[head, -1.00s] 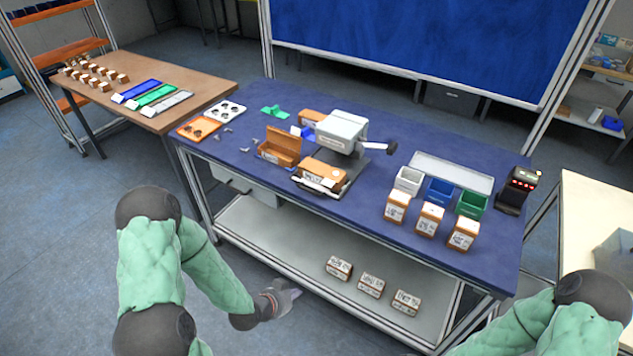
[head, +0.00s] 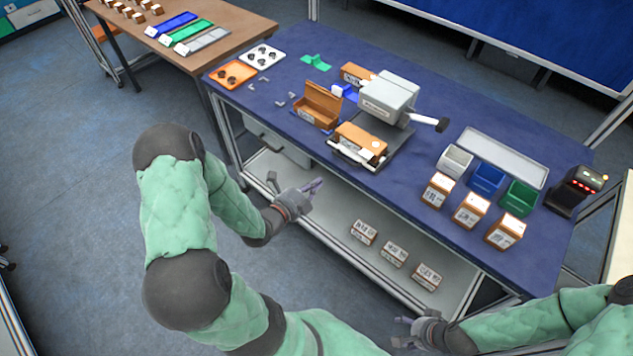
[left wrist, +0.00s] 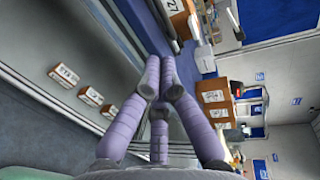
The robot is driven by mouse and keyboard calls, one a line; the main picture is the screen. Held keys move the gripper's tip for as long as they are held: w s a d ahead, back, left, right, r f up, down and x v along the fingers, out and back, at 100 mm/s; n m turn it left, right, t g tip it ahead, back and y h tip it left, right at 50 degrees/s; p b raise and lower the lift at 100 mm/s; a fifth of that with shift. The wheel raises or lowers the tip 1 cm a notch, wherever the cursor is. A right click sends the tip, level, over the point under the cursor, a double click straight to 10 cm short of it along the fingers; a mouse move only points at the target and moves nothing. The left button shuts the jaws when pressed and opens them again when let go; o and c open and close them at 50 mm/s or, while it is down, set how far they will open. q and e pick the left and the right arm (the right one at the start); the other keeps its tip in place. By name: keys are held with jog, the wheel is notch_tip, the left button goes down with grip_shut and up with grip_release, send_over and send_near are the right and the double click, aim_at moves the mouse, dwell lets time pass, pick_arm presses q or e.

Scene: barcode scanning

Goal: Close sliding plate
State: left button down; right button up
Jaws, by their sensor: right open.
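The grey press-like machine (head: 390,98) stands on the blue table, with a dark lever at its right. A flat sliding plate with a pale front handle (head: 345,158) sticks out from it towards the table's front edge. An orange box (head: 362,140) with a white round spot lies on the plate. My left gripper (head: 315,187) is below and left of the handle, in front of the table edge, apart from it. Its purple fingers converge in the left wrist view (left wrist: 160,65), with nothing visibly held. My right gripper (head: 404,330) is open and empty, low in front of the table.
An open orange box (head: 318,110) stands left of the plate. Blue (head: 486,178), green (head: 518,196) and white (head: 456,160) bins with labelled boxes stand at the right, near a scanner device (head: 580,190). A lower shelf (head: 345,208) holds three boxes. The table's front edge lies between my left gripper and the plate.

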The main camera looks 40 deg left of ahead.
pick_arm(q)
jog(key=b, duration=0.1)
send_near(356, 146)
jog(key=f, duration=0.4)
jog(key=shift+w+a+f, duration=0.1)
jog(key=shift+w+a, duration=0.1)
jog(key=shift+w, duration=0.2)
jog(key=b+x, duration=0.2)
jog(key=x, duration=0.2)
jog(key=r+b+x, duration=0.1)
jog(key=b+x, duration=0.2)
jog(key=x, duration=0.1)
jog(key=r+b+x, duration=0.1)
jog(key=b+x, duration=0.1)
jog(key=x, duration=0.2)
jog(key=shift+w+d+r+b, duration=0.1)
jog(key=shift+w+d+b, duration=0.05)
jog(key=shift+w+b, duration=0.15)
jog(key=shift+r, duration=0.3)
jog(key=shift+w+r, duration=0.1)
